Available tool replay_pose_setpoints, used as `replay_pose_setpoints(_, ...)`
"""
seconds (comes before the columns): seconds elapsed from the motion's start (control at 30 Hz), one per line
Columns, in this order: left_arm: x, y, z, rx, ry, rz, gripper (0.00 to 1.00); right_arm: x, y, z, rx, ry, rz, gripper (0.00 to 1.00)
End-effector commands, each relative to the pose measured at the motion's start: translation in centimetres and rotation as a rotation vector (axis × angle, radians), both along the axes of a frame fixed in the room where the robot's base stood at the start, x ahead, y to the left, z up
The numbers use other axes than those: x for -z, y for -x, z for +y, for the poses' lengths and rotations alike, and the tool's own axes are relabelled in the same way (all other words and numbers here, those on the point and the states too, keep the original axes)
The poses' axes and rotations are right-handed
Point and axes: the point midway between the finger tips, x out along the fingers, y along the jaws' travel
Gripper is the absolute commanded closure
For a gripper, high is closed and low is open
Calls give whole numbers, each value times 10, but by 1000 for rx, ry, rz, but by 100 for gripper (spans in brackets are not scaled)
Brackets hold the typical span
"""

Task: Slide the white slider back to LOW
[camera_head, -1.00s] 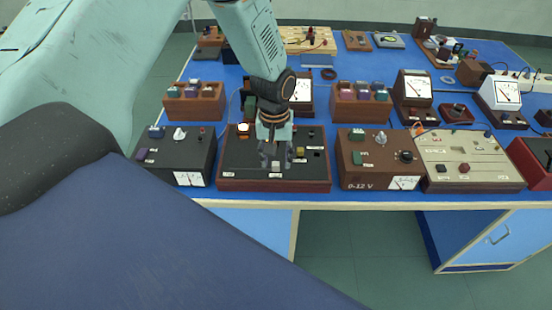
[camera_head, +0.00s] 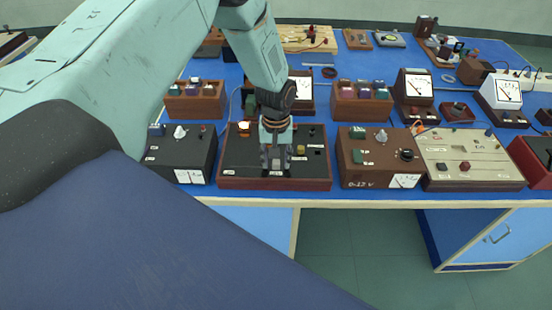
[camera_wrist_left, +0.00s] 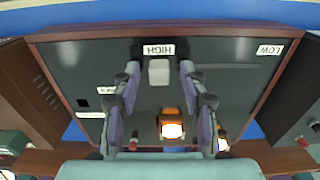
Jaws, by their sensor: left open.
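The black panel in a red-brown wooden frame (camera_head: 240,182) stands at the bench's front edge. Its white slider (camera_wrist_left: 158,72) is a small pale block next to the HIGH label (camera_wrist_left: 159,49). The LOW label (camera_wrist_left: 270,49) is at the slot's other end, right in the wrist view and left in the head view. The empty slot (camera_wrist_left: 228,66) runs between them. My left gripper (camera_head: 276,163) points down over the panel. It is open, with one finger on each side of the slider (camera_wrist_left: 159,78); a small gap shows at each side. My right gripper is not in view.
A lit orange lamp (camera_wrist_left: 172,128) stands on the same panel behind the slider. A black meter box (camera_head: 185,155) is close on the left and a brown 0-12 V box (camera_head: 375,160) on the right. More instruments fill the bench behind.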

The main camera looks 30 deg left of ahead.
Motion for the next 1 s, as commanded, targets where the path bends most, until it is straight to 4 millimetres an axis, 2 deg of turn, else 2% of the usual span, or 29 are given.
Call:
replay_pose_setpoints(0.17, 0, 0, 0, 1, 0, 0, 58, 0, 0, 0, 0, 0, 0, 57)
replay_pose_setpoints(0.67, 0, 0, 0, 1, 0, 0, 100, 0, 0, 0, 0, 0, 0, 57)
replay_pose_setpoints(1.0, 0, 0, 0, 1, 0, 0, 100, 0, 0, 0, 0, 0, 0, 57)
